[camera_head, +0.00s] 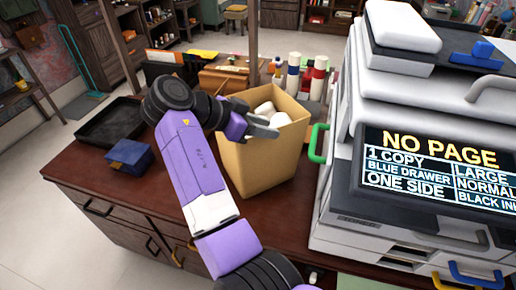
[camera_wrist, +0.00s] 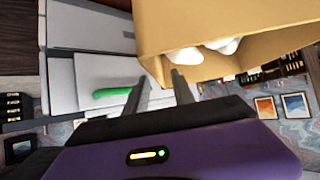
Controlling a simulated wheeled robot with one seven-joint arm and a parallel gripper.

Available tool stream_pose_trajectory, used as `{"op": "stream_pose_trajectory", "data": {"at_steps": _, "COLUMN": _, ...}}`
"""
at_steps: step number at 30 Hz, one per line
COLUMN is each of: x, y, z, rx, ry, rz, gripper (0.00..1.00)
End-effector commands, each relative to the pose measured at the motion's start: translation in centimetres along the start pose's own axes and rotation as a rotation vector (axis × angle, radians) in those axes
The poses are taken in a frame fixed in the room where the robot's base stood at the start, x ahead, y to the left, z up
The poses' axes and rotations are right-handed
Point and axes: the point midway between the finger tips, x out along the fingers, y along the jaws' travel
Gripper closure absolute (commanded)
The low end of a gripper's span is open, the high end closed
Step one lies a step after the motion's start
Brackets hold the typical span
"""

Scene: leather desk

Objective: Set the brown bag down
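The brown bag (camera_head: 262,165) is an open-topped tan paper bag with white rounded items (camera_head: 265,108) inside. In the head view it is upright at the middle of the dark desk, its base appearing to rest on the top. My gripper (camera_head: 268,126) is at the bag's upper left rim. In the wrist view the bag (camera_wrist: 220,55) fills the top right. The fingers of my gripper (camera_wrist: 160,90) are spread apart there, with the bag's edge showing between their tips and a gap visible. Part of the bag's rim is hidden behind the gripper in the head view.
A large copier (camera_head: 400,110) stands close to the bag's right, with a green handle (camera_head: 318,143). Bottles (camera_head: 305,75) and a wooden box (camera_head: 223,78) stand behind. A blue box (camera_head: 130,157) and a black tray (camera_head: 108,122) are at the left. Bare desk (camera_head: 285,215) lies in front.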

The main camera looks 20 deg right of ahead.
Motion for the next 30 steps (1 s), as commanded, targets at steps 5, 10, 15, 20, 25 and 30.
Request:
{"op": "stream_pose_trajectory", "data": {"at_steps": 5, "x": 2.7, "y": 0.5, "z": -0.1, "rx": -0.002, "ry": 0.0, "rz": 0.003, "gripper": 0.7}}
{"op": "stream_pose_trajectory", "data": {"at_steps": 10, "x": 4.0, "y": 0.4, "z": -0.1, "rx": -0.001, "ry": 0.0, "rz": 0.001, "gripper": 0.7}}
{"op": "stream_pose_trajectory", "data": {"at_steps": 15, "x": 4.0, "y": 0.4, "z": 0.0, "rx": -0.001, "ry": 0.0, "rz": 0.001, "gripper": 0.7}}
{"op": "stream_pose_trajectory", "data": {"at_steps": 20, "x": 4.0, "y": 0.4, "z": 0.0, "rx": -0.001, "ry": 0.0, "rz": 0.001, "gripper": 0.91}}
{"op": "stream_pose_trajectory", "data": {"at_steps": 25, "x": 4.0, "y": 0.4, "z": 0.0, "rx": -0.001, "ry": 0.0, "rz": 0.001, "gripper": 1.0}}
{"op": "stream_pose_trajectory", "data": {"at_steps": 30, "x": 4.0, "y": 0.4, "z": 0.0, "rx": -0.002, "ry": 0.0, "rz": 0.002, "gripper": 1.0}}
